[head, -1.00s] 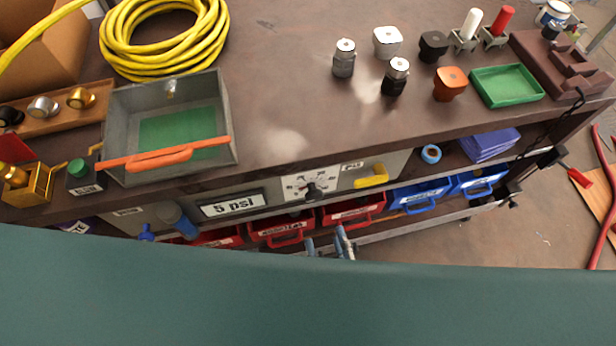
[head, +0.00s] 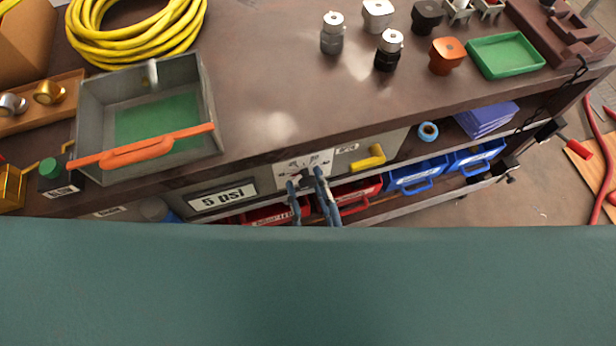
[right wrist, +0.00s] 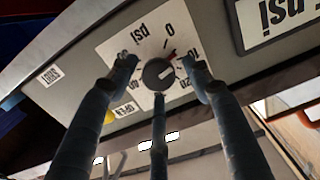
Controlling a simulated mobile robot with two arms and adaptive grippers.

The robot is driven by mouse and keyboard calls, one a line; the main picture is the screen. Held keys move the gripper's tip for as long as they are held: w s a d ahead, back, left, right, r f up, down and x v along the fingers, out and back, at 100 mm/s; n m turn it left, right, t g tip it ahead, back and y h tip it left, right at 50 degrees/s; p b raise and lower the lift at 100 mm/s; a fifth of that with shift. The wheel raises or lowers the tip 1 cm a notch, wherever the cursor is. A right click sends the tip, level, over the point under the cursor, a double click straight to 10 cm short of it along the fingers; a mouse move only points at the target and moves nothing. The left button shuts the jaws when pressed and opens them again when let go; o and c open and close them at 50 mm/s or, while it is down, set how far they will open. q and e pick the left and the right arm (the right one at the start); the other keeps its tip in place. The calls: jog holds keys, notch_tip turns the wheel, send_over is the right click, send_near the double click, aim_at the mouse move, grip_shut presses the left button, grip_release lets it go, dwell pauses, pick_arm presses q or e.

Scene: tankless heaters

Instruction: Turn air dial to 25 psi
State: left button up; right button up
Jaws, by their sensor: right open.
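The air dial is a dark round knob (right wrist: 158,74) on a white numbered plate (right wrist: 122,50); the plate also shows in the head view (head: 290,167). In the right wrist view the dial appears upside down, with a red pointer between 0 and 10. The display sign (head: 222,198) beside it reads 5 psi. My right gripper (head: 305,178) is open in front of the dial. In the right wrist view its fingers (right wrist: 160,64) are spread around the knob, with a gap at the sides; contact by the lower finger cannot be told. My left gripper is not in view.
A yellow handle (head: 368,157) sits on the panel just right of the dial. The tabletop (head: 280,90) overhangs the panel. Red bins (head: 355,195) and blue bins (head: 415,174) stand on the shelf below. A grey tray (head: 90,110) with an orange handle stands above left.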

jog(key=shift+x, duration=0.9)
jog(key=shift+c, duration=0.5)
jog(key=c, duration=1)
jog(key=shift+r+m, duration=0.15)
jog(key=shift+m, duration=0.15)
